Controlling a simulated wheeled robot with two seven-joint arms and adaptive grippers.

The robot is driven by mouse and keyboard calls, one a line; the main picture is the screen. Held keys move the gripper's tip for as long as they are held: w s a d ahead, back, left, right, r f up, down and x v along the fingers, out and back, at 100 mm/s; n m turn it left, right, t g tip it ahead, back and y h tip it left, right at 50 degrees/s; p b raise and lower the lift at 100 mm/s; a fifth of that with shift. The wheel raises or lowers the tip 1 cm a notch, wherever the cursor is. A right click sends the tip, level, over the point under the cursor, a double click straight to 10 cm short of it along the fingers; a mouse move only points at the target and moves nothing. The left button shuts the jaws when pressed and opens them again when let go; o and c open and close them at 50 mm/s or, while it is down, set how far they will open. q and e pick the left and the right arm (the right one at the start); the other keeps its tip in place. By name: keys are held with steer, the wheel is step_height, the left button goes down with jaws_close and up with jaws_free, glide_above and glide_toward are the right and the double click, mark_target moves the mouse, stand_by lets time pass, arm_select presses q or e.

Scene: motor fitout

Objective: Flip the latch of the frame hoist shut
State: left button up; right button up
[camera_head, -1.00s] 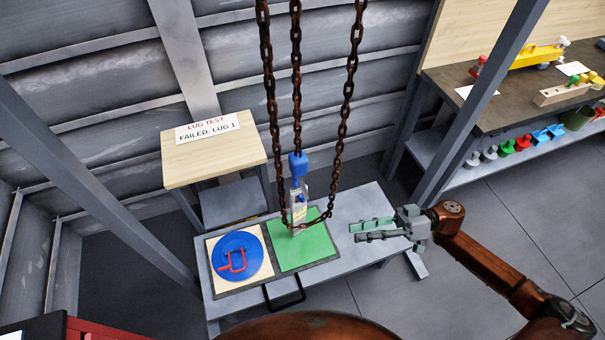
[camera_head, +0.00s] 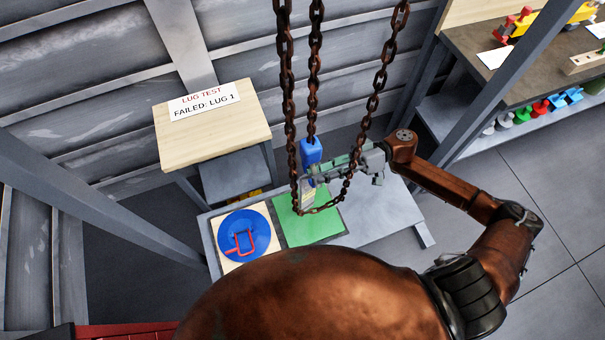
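The frame hoist's rusty chains (camera_head: 287,95) hang down in the middle of the head view, with a slack loop low in front. A blue hoist block (camera_head: 311,152) hangs on the middle chain, with a pale labelled metal body (camera_head: 307,193) below it, over a green mat (camera_head: 318,228). My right gripper (camera_head: 318,172) reaches in from the right, its green-grey fingers beside the lower end of the blue block. Chain links cross in front of it, so I cannot tell its finger gap or contact. The latch is not distinguishable. My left gripper is not in view.
A blue disc with a red handle (camera_head: 238,242) sits on a pale board on the grey bench (camera_head: 385,215). A wooden stand (camera_head: 210,130) bears a sign reading "LUG TEST FAILED: LUG 1" (camera_head: 206,99). A slanted grey post (camera_head: 500,90) and a workbench stand at right.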

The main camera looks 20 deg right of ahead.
mark_target(304, 178)
steer(key=shift+a, duration=2.2)
steer(key=shift+c, duration=0.3)
jaws_close()
